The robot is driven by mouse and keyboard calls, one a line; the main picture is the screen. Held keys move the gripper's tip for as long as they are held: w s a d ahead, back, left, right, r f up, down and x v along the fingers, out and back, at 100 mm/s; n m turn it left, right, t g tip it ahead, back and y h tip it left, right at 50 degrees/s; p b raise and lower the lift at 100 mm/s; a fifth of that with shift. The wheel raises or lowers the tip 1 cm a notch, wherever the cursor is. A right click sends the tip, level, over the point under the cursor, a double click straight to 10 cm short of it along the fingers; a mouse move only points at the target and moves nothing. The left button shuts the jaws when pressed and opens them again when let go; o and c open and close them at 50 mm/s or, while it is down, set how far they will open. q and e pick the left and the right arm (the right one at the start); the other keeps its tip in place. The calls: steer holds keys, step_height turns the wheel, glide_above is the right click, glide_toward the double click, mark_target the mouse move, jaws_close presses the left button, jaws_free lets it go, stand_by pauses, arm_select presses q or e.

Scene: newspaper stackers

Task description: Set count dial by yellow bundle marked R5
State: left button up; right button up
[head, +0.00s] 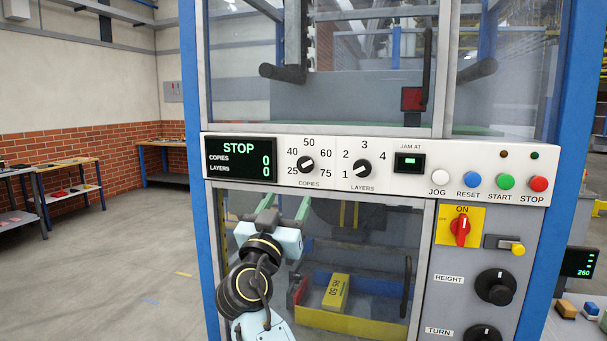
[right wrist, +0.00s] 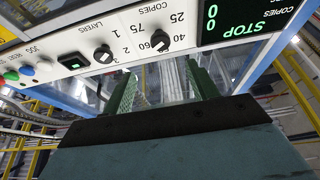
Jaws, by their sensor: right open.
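The COPIES dial (head: 307,165) is a black knob on the white panel, marked 25, 40, 50, 60 and 75. Its white mark lies on a slant; I cannot tell surely which number it points to. It also shows in the right wrist view (right wrist: 160,41). The yellow bundle (head: 336,291) lies behind the lower window, its small turned label seeming to read R5 and 50. My right gripper (head: 283,211) is open and empty, below and left of the dial, apart from it. Its green fingers (right wrist: 163,92) show in the wrist view. My left gripper is not in view.
The LAYERS dial (head: 362,169) sits right of COPIES. The display (head: 240,159) reads STOP, copies 0, layers 0. JOG, RESET, START and STOP (head: 538,184) buttons line the panel's right. A red ON switch (head: 460,229) and HEIGHT knob (head: 495,287) are below. Open floor lies left.

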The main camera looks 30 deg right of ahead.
mark_target(305, 167)
steer(key=p+x, duration=0.4)
steer(key=x, duration=0.9)
steer(key=shift+w+f, duration=0.1)
steer(key=shift+f, duration=0.1)
steer(key=c, duration=1)
